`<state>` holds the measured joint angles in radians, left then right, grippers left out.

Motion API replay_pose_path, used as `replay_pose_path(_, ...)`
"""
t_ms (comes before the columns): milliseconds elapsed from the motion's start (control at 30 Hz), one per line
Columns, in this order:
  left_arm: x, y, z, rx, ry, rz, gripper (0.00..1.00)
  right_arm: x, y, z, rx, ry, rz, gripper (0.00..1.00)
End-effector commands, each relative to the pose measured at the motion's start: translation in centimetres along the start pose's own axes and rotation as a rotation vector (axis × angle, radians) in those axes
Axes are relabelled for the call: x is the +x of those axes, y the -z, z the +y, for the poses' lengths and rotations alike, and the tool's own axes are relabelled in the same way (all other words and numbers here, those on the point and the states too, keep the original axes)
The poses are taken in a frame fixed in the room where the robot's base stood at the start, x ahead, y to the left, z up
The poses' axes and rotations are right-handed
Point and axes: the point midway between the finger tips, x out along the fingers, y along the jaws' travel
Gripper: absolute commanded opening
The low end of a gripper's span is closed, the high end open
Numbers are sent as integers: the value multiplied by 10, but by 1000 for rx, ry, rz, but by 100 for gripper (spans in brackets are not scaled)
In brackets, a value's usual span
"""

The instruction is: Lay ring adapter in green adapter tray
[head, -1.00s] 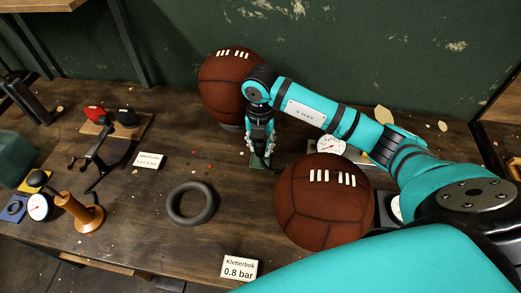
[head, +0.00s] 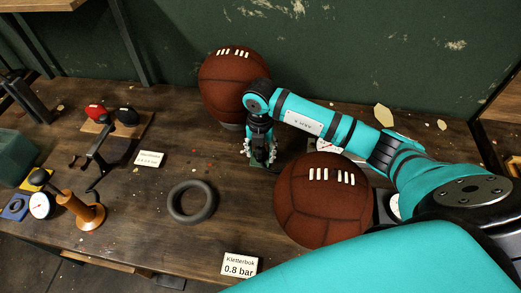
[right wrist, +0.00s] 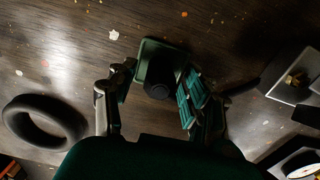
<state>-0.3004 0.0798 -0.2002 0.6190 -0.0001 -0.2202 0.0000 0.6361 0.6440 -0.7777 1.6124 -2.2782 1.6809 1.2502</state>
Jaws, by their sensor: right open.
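The green adapter tray (right wrist: 150,47) lies flat on the bench in the right wrist view; in the head view my gripper mostly hides it. A small dark round piece (right wrist: 158,90), which looks like the ring adapter, is at the tray's near part. It appears to rest in the tray, though its underside and any hole are hidden. My right gripper (head: 260,160) points down over the tray between the two brown balls. Its fingers (right wrist: 158,75) are open, one on each side of the dark piece, with gaps visible. My left gripper is not in view.
One ball (head: 235,85) stands behind the gripper, another (head: 322,200) in front to its right. A black rubber ring (head: 192,201) lies on the open bench. A blue tray (head: 15,207), yellow tray (head: 37,179), gauge (head: 41,205) and orange stand (head: 85,212) are at left.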

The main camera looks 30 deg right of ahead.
Motion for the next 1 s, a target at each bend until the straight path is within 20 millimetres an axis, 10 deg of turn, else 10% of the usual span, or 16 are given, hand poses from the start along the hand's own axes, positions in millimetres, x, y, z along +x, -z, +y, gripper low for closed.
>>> replay_pose_path(700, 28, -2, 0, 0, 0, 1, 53, -110, -1, 0, 0, -2, -3, 50)
replay_pose_path(1000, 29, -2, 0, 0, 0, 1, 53, -123, 0, 0, 0, 1, 0, 50)
